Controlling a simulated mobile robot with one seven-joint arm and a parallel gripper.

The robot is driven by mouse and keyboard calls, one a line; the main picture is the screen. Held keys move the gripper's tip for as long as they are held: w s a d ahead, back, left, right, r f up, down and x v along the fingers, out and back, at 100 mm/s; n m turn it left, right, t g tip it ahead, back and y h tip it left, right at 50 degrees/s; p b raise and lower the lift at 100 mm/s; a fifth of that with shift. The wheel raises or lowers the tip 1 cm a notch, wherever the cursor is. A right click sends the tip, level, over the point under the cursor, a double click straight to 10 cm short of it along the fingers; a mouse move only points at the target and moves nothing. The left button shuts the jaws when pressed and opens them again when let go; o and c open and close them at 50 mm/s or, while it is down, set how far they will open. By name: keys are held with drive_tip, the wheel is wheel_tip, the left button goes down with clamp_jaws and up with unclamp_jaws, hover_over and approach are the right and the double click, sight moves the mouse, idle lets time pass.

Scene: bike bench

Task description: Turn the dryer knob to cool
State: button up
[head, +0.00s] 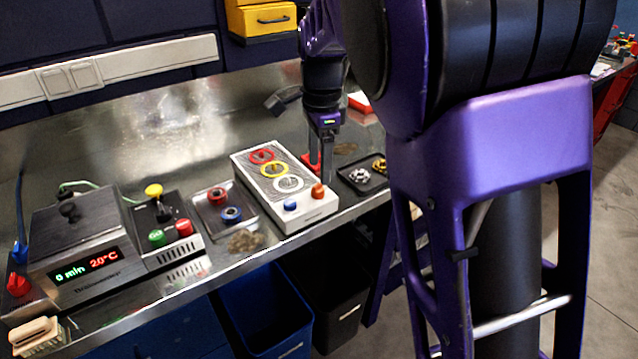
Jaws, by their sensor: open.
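A grey box-shaped device with a lit display reading about "0 min 20°C" (88,268) stands at the left end of the metal bench; it looks like the dryer. I cannot read any "cool" mark or tell which knob is the dryer's. My gripper (323,178) is open and points down, over or beside the right end of a white box (285,215), far right of the dryer. Nothing shows between its fingers.
A control box (165,235) with a yellow-topped lever, green and red buttons adjoins the dryer. A tray (225,212) with red and blue rings and a dark tray (362,172) with small metal parts lie on the bench (150,130). Bins (262,310) stand below.

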sight(319, 184)
wheel_tip(319, 184, down, 6)
drive_tip(key=shift+w+r+b, duration=0.1)
drive_tip(key=shift+r+b, duration=0.1)
drive_tip(key=shift+b, duration=0.15)
clamp_jaws()
